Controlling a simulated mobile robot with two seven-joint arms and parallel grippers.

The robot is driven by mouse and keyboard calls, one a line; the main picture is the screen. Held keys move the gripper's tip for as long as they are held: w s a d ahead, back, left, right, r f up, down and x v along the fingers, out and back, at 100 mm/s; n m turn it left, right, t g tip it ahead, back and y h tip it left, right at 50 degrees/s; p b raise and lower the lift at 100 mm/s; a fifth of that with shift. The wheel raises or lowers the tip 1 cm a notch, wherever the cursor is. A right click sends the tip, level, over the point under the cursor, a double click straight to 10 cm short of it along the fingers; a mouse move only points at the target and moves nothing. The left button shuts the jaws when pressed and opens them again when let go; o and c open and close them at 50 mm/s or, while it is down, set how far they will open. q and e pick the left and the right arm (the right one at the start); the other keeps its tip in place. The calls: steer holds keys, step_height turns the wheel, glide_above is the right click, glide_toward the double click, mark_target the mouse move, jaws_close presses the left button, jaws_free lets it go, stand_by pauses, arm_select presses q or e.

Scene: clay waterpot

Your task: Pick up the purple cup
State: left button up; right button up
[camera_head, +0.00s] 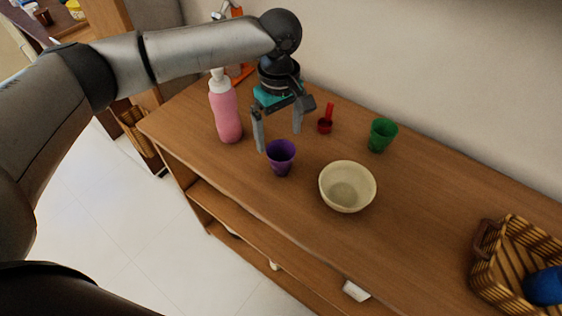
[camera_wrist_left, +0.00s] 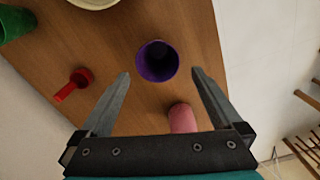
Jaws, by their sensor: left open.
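A purple cup (camera_head: 281,158) stands upright on the wooden shelf top, between the pink bottle and the cream bowl. In the left wrist view the purple cup (camera_wrist_left: 157,62) shows its open mouth, beyond and between the fingertips. My left gripper (camera_head: 278,142) is open and empty, pointing down just above and behind the cup. Its two fingers also show spread apart in the left wrist view (camera_wrist_left: 158,76). I cannot tell whether a finger touches the cup. My right gripper is not in view.
A pink bottle (camera_head: 226,112) stands left of the cup. A cream bowl (camera_head: 347,197) is close on its right. A red scoop (camera_head: 325,124) and a green cup (camera_head: 381,136) are behind. A wicker basket (camera_head: 490,262) sits at the far right. The shelf top (camera_head: 420,220) is clear before it.

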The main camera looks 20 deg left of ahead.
mark_target(281, 153)
arm_select(q)
steer(key=shift+d+f+b, duration=0.2)
steer(key=shift+f+b, duration=0.55)
steer(key=shift+f, duration=2.8)
steer(key=shift+c, duration=0.2)
steer(key=c, duration=1.2)
steer(key=shift+r, duration=0.1)
